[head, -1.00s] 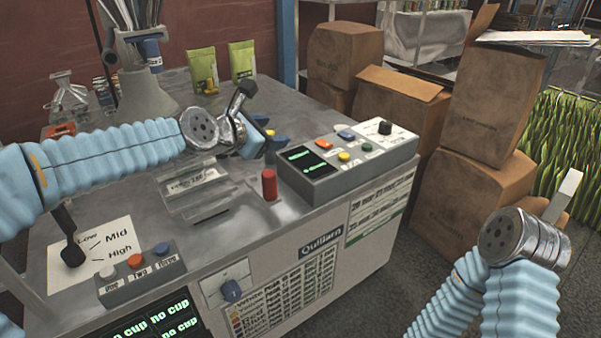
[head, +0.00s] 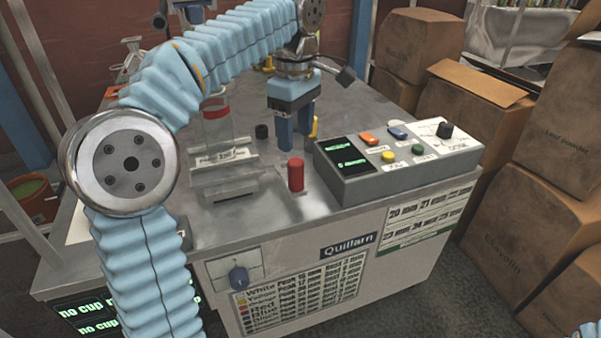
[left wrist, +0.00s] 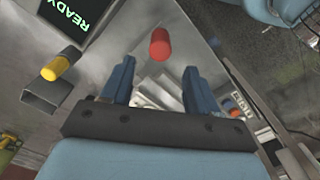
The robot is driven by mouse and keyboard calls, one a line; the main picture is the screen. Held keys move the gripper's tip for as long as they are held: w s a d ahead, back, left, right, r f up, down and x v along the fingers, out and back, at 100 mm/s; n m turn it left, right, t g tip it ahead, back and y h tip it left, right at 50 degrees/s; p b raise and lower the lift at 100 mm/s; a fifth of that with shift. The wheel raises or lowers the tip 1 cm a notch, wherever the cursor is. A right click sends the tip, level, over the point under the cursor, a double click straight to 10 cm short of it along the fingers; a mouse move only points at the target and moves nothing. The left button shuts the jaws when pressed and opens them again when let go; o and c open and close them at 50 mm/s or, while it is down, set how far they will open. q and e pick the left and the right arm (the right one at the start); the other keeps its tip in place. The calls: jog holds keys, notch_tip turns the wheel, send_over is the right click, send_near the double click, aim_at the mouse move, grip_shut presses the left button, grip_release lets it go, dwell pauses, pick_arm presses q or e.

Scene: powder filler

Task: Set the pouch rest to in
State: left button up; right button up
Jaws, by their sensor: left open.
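My left gripper (head: 294,143) points down over the machine's top, behind the red cylinder. Its two blue fingers are apart with nothing between them. It also shows in the left wrist view (left wrist: 157,78). The upright red cylinder (head: 296,174) stands apart from the fingertips, at the front of the top; it also shows ahead of the fingers in the left wrist view (left wrist: 159,44). A metal bracket (head: 222,178) with a small label and a slot lies left of it. I cannot tell which part is the pouch rest. My right gripper is out of view.
A control box (head: 400,170) with a screen and coloured buttons stands right of the red cylinder. A yellow knob (left wrist: 60,66) on a grey block is close to the fingers. Cardboard boxes (head: 480,135) stand to the right.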

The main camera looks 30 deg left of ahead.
aim_at(296, 161)
pick_arm(q)
notch_tip(296, 161, down, 9)
jog(key=shift+f+b, duration=0.15)
jog(key=shift+b, duration=1.05)
grip_shut()
